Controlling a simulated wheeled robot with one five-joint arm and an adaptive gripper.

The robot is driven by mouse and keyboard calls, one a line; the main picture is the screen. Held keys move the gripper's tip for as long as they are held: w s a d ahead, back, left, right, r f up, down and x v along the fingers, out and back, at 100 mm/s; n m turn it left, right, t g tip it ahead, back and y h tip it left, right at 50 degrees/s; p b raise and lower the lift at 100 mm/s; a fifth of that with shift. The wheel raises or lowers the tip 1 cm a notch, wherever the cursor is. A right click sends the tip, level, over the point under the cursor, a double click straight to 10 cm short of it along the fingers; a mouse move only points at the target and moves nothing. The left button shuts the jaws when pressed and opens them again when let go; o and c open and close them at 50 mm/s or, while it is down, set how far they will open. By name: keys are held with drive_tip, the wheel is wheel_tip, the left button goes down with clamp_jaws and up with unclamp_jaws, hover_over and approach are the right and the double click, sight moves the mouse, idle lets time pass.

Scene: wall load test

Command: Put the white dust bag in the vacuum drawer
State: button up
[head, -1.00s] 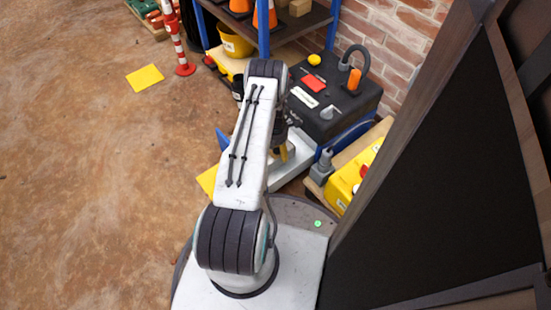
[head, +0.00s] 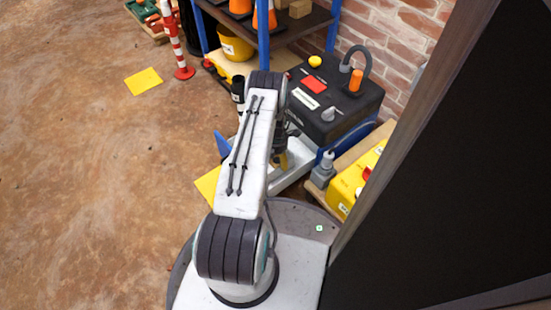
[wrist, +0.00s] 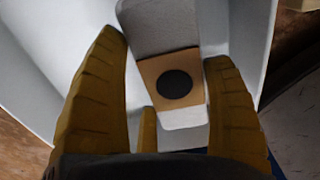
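The white dust bag (wrist: 160,27) shows in the wrist view, with a tan card collar and a round black hole in it. It lies between the pale walls of the white drawer (wrist: 52,45); I cannot tell whether it rests on the drawer floor. My gripper (wrist: 165,85) has its yellow fingers spread on both sides of the bag. A gap shows at the left finger; the right finger is close to the collar. In the head view my gripper (head: 281,160) is partly hidden by my arm, over the pulled-out drawer (head: 292,177) of the dark vacuum (head: 318,128). The bag is hidden there.
A yellow box (head: 347,188) stands on a wooden base right of the drawer. A large dark panel (head: 440,170) fills the right side. A shelf (head: 300,28) stands at the back by a brick wall. The brown floor (head: 90,180) on the left is mostly clear.

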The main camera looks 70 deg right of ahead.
drive_tip(key=o, duration=0.4)
drive_tip(key=shift+r+p, duration=1.15)
drive_tip(key=shift+r, duration=0.6)
wheel_tip(320, 180, up, 9)
drive_tip(key=p, duration=1)
drive_tip(key=shift+s+f, duration=0.1)
